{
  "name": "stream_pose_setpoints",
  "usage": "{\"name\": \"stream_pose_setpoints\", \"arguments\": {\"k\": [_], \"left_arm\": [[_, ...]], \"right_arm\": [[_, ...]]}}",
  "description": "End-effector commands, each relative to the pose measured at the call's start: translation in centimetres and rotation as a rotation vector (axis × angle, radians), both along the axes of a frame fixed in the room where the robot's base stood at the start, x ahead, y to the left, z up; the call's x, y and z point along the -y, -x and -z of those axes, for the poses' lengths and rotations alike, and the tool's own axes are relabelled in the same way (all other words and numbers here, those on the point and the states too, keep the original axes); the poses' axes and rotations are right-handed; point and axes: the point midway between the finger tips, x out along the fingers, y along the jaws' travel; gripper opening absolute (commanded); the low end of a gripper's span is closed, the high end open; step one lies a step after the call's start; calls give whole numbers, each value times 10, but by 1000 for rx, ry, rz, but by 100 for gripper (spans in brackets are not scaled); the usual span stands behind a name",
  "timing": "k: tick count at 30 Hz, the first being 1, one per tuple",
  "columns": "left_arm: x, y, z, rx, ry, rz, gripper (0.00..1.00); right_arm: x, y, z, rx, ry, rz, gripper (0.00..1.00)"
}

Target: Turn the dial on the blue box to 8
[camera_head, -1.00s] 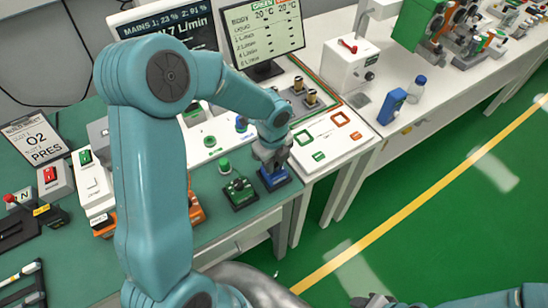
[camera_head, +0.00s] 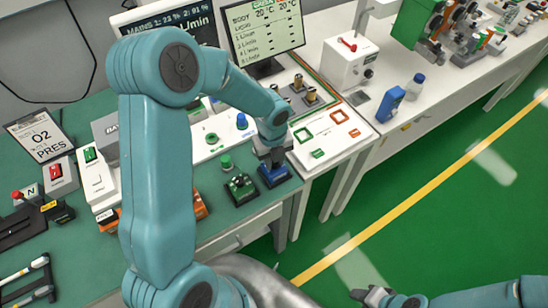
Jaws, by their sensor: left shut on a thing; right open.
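The blue box (camera_head: 275,177) sits near the right front edge of the green-topped bench. My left gripper (camera_head: 270,160) points down onto its top and is shut on the dial there. The gripper hides the dial, so I cannot read its setting. My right gripper (camera_head: 375,298) is open and empty at the bottom of the view, over the green floor, away from the bench.
My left arm covers the bench's middle. A white panel with green and orange squares (camera_head: 328,133) lies right of the blue box. A blue bottle-like item (camera_head: 390,104) stands on the white counter. Screens (camera_head: 263,30) stand behind. The floor (camera_head: 440,225) at right is clear.

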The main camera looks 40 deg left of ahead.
Motion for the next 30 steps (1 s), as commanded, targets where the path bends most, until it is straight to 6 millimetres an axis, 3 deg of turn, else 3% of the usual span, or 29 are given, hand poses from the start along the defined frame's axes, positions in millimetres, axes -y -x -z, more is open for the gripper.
{"name": "stream_pose_setpoints", "arguments": {"k": [4, 5, 6, 7, 15, 19, 23, 30], "left_arm": [[0, 0, 0, 0, 0, -1, 0], [0, 0, 0, 0, 0, -1, 34], [0, 0, 0, 0, 0, -1, 47], [0, 0, 0, 0, 0, -1, 53], [0, 0, 0, 0, 0, -2, 53], [0, 0, -10, 2, -1, -3, 53], [-1, 0, -35, 7, -1, -3, 53], [-2, 2, -100, 8, -1, -1, 53]], "right_arm": [[0, 0, 0, 0, 0, 0, 43], [0, 0, 0, 0, 0, 0, 43], [0, 0, 0, 0, 0, 0, 43], [0, 0, 0, 0, 0, 0, 43], [0, 0, 0, 0, 0, 0, 43], [0, 0, 0, 0, 0, 0, 43], [0, 0, 2, 0, 0, 0, 43], [0, 0, 6, 0, 0, 0, 43]]}}
